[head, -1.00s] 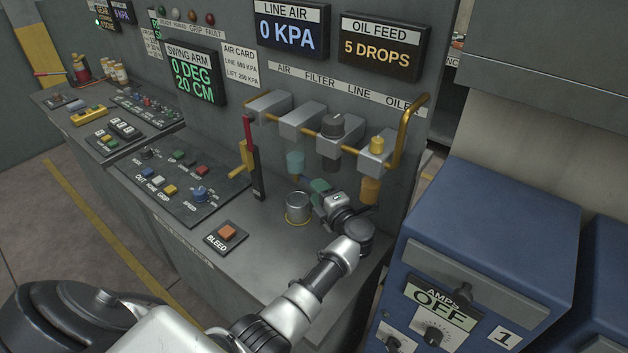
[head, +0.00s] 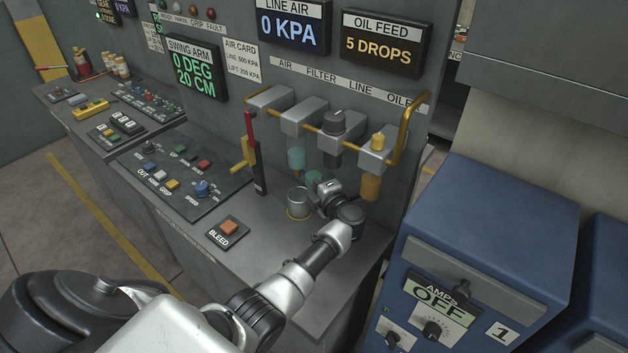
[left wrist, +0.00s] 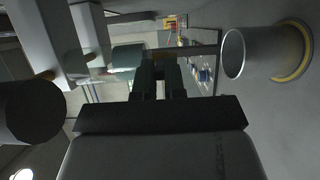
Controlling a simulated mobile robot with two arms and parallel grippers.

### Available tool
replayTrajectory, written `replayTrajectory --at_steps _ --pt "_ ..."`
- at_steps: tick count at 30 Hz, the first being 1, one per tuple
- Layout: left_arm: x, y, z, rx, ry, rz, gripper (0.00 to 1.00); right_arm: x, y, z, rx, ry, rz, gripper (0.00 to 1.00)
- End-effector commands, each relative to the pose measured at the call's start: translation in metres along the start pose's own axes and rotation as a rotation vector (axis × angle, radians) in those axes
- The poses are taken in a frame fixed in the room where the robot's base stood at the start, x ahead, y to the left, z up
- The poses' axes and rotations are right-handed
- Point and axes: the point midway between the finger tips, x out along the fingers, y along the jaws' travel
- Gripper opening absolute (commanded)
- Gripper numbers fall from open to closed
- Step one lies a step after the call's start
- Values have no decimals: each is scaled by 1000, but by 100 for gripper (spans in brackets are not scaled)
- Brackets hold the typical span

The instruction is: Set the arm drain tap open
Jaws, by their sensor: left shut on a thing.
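My left gripper (head: 313,180) is at the lower end of the row of air units, just above and behind the metal cup (head: 299,204). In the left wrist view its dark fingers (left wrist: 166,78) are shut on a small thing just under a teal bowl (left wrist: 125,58). This seems to be the drain tap, but the fingers hide most of it and I cannot tell its setting. The teal bowl also shows in the head view (head: 296,155). The cup stands upright in a yellow ring, apart from the fingers in the left wrist view (left wrist: 235,53). My right gripper is out of view.
An orange bowl (head: 370,186) hangs at right. The BLEED button (head: 228,230) sits on the bench front. LINE AIR (head: 291,24) reads 0 KPA. Blue cabinets (head: 490,220) stand at right.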

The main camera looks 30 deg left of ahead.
Motion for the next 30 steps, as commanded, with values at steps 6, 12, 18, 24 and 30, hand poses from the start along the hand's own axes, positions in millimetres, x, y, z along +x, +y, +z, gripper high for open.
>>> replayTrajectory --at_steps 6,12,18,24,30 --pt "-1 0 -3 2 -39 -3 0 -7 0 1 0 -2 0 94" --pt "-3 2 -10 5 -147 -3 0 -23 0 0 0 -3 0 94" --pt "-3 2 -22 6 -317 -3 0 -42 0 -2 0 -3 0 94" --pt "-2 0 -33 7 -508 -3 0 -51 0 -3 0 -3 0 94" --pt "3 -4 -44 7 -698 -1 0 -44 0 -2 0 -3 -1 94"
